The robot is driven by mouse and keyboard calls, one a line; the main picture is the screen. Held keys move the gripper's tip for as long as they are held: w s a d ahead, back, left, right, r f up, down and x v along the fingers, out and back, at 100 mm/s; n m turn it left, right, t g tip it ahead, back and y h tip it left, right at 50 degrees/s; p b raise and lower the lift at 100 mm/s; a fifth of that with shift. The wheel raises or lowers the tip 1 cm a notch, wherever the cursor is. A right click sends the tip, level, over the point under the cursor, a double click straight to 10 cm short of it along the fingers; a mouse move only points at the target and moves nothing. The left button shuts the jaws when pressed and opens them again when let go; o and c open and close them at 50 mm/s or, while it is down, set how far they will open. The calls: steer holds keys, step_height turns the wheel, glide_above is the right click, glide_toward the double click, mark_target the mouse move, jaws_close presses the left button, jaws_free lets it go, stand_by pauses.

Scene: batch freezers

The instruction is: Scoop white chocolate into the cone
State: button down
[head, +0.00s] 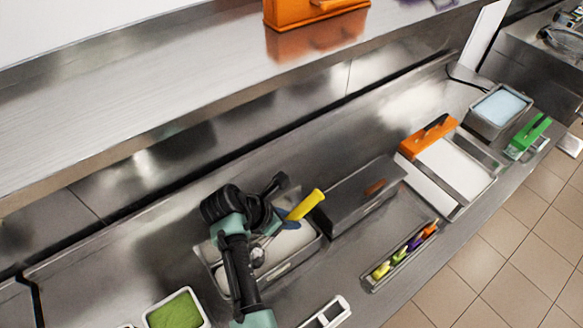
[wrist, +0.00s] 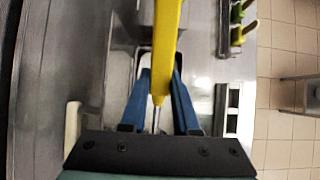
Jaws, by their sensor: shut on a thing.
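My gripper (wrist: 158,78) has blue fingers shut on the yellow handle of a scoop (wrist: 166,40). In the head view the yellow handle (head: 306,205) sticks up and to the right from my gripper (head: 275,223). My gripper is over a metal tub (head: 288,267) with white contents (head: 290,243), which look like the white chocolate. My arm covers much of the tub's left part. The scoop's lower end is hidden or too small to make out, so I cannot tell whether it touches the contents. I cannot make out a cone in either view.
A closed metal box (head: 358,195) stands right of the tub. A narrow tray (head: 400,258) holds several coloured-handled tools. A white holder (head: 327,312) is at the counter's front edge. A green-filled container (head: 174,312) is at lower left. A steel shelf (head: 180,85) overhangs the back.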

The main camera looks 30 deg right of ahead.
mark_target(269, 239)
steer(key=shift+a+f+b, duration=0.25)
steer(key=shift+f+b, duration=0.3)
steer(key=shift+f, duration=0.2)
steer(key=shift+a+r, duration=0.15)
steer(key=shift+a, duration=0.15)
steer(key=shift+s+a+b, duration=0.1)
steer(key=shift+a+b, duration=0.5)
steer(key=shift+a, duration=2.65)
steer(key=shift+d+y+p, duration=0.35)
steer(key=shift+y+p, duration=0.25)
steer(key=shift+p, duration=0.3)
steer(key=r+p, duration=0.1)
steer(key=d+r+p, duration=0.1)
steer(key=p, duration=0.1)
steer(key=shift+d+r, duration=0.1)
steer(key=shift+r, duration=0.1)
steer(key=shift+d+r+p, duration=0.35)
steer(key=shift+r+p, duration=0.2)
steer(key=shift+p, duration=0.05)
steer(key=shift+d, duration=0.2)
steer(key=shift+d+f+y, duration=0.1)
steer(key=shift+d+y, duration=1.75)
steer(key=shift+y, duration=0.05)
